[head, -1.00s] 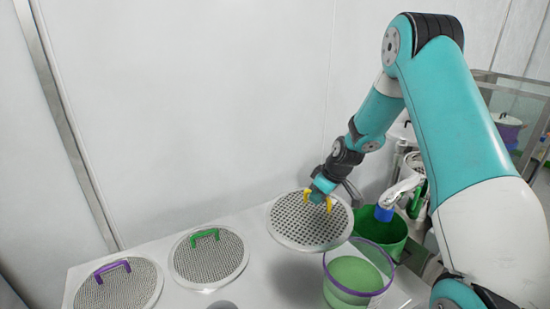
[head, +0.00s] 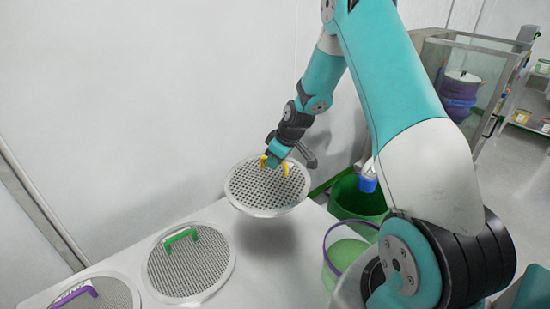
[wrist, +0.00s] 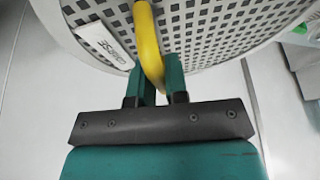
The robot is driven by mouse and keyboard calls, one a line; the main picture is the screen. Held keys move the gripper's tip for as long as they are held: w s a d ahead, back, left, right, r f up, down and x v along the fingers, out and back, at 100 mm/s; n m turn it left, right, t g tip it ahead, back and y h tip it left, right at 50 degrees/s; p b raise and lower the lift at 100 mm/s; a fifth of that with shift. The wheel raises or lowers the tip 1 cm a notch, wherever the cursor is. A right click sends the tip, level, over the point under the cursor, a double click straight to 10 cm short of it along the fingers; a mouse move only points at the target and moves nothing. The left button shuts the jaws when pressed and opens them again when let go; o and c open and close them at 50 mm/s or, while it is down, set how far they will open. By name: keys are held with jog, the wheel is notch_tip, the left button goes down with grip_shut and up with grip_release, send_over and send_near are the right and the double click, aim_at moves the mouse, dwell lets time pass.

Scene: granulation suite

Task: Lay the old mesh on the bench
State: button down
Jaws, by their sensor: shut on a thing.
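My gripper (head: 276,160) is shut on the yellow handle (wrist: 149,45) of a round, perforated metal mesh (head: 265,198). The mesh hangs nearly level above the white bench (head: 283,272), with its shadow on the bench below and a visible gap. In the wrist view, my gripper's fingers (wrist: 158,78) grip the handle, and the mesh (wrist: 225,25) carries a white label with dark letters, hard to read. Which mesh is the old one is not marked.
A green-handled mesh (head: 190,270) and a purple-handled mesh (head: 97,297) lie on the bench to the left. A green bin (head: 355,202) and a purple-rimmed pail (head: 345,254) stand to the right. Bare bench lies between the green-handled mesh and the pail.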

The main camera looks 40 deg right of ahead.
jog(key=shift+f+b, duration=3.7)
jog(key=shift+f, duration=1.6)
jog(key=shift+s+a, duration=0.1)
jog(key=shift+s, duration=0.2)
jog(key=shift+f+b, duration=0.65)
jog(key=shift+f, duration=0.15)
jog(key=c, duration=1.1)
grip_release()
jog(key=shift+o, duration=0.2)
jog(key=p+v, duration=1.1)
jog(key=v, duration=0.6)
jog(key=shift+r, duration=0.2)
jog(key=shift+s, duration=0.1)
